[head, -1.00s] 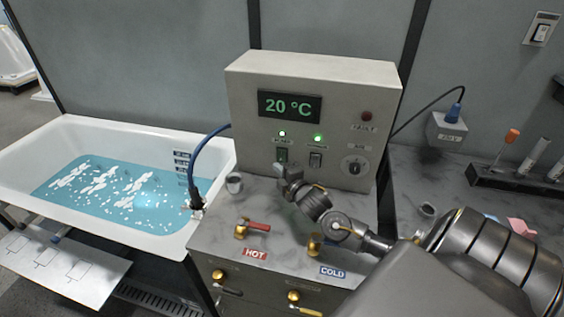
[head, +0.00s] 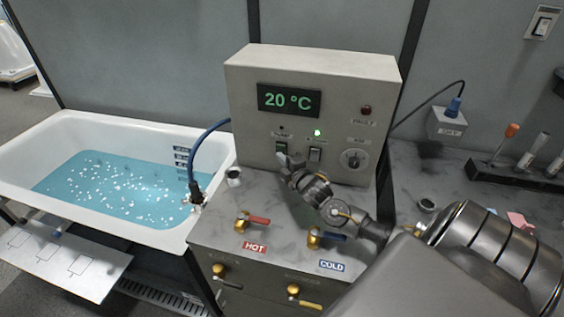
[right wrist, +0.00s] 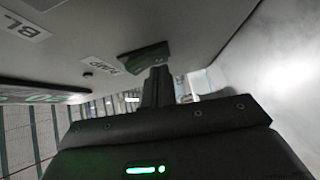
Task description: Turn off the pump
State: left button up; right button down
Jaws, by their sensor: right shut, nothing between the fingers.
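The grey control box (head: 362,88) stands on the counter, its display reading 20 °C. The pump switch (head: 281,149) is the left rocker on its front, and the lamp (head: 281,127) above it is dark. In the right wrist view the pump switch (right wrist: 143,58) is beside its PUMP label (right wrist: 104,68). My right gripper (head: 287,161) is shut and empty, its tip at the lower part of this switch; I cannot tell whether they touch. The shut fingers (right wrist: 157,86) also show in the right wrist view. My left gripper is out of view.
The second rocker switch (head: 315,154), just right of the pump switch, has a lit green lamp (head: 317,132). A dial (head: 353,159) is further right. The HOT valve (head: 243,223) and COLD valve (head: 315,238) stand in front. The bathtub (head: 215,153) holds blue water at left.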

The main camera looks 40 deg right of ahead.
jog(key=s+a+p, duration=0.2)
jog(key=s+p, duration=0.4)
jog(key=s, duration=0.4)
jog(key=shift+s+r, duration=0.3)
jog(key=shift+r, duration=0.05)
